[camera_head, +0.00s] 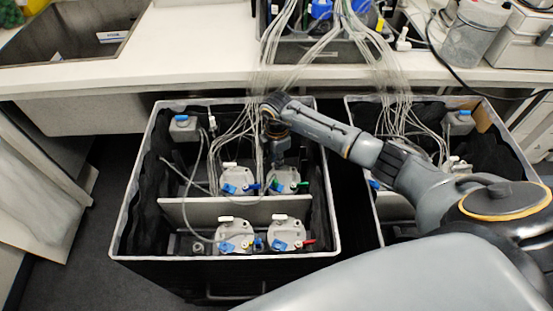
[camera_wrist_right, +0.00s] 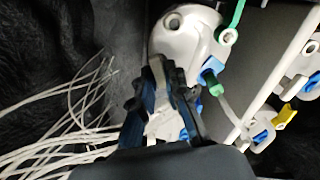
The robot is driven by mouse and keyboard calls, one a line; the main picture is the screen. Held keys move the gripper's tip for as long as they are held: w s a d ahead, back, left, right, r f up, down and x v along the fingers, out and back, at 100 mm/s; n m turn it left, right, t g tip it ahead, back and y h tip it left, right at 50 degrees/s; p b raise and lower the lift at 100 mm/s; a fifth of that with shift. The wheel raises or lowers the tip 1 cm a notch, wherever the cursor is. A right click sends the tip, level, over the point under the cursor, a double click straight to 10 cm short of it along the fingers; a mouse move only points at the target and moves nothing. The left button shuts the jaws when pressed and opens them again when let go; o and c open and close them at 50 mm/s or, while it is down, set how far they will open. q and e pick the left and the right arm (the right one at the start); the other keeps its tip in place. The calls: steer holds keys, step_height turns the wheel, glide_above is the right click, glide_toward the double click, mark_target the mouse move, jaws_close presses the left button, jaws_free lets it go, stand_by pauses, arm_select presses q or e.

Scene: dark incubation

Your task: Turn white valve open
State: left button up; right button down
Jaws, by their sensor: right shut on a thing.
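My right gripper (camera_head: 277,153) reaches down into the left black-lined bin over the back-right white vessel (camera_head: 287,178). In the right wrist view its dark fingers (camera_wrist_right: 172,92) are shut on a small white piece (camera_wrist_right: 164,124), which looks like the white valve. The fingers and palm hide much of it, so I cannot tell its handle angle. The white vessel (camera_wrist_right: 187,42) stands just beyond the fingers, with a green valve handle (camera_wrist_right: 237,14) and a blue fitting (camera_wrist_right: 213,66). My left gripper is not in view.
The bin (camera_head: 327,200) holds several white vessels with blue, yellow and red valve parts, split by a grey divider (camera_head: 185,211). Thin pale tubes (camera_wrist_right: 50,150) run close beside the gripper. A second bin (camera_head: 395,208) stands to the right. A white bench (camera_head: 180,50) lies behind.

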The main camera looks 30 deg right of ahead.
steer(key=n, duration=0.5)
steer(key=shift+n+b, duration=0.3)
steer(key=shift+b, duration=0.1)
steer(key=n+b, duration=0.1)
steer(key=n, duration=0.5)
steer(key=shift+s+d+b, duration=0.1)
steer(key=shift+b, duration=0.2)
steer(key=shift+n, duration=0.4)
steer(key=c, duration=1.7)
jaws_free()
steer(key=shift+o, duration=0.2)
steer(key=shift+r, duration=0.1)
step_height(320, 180, up, 12)
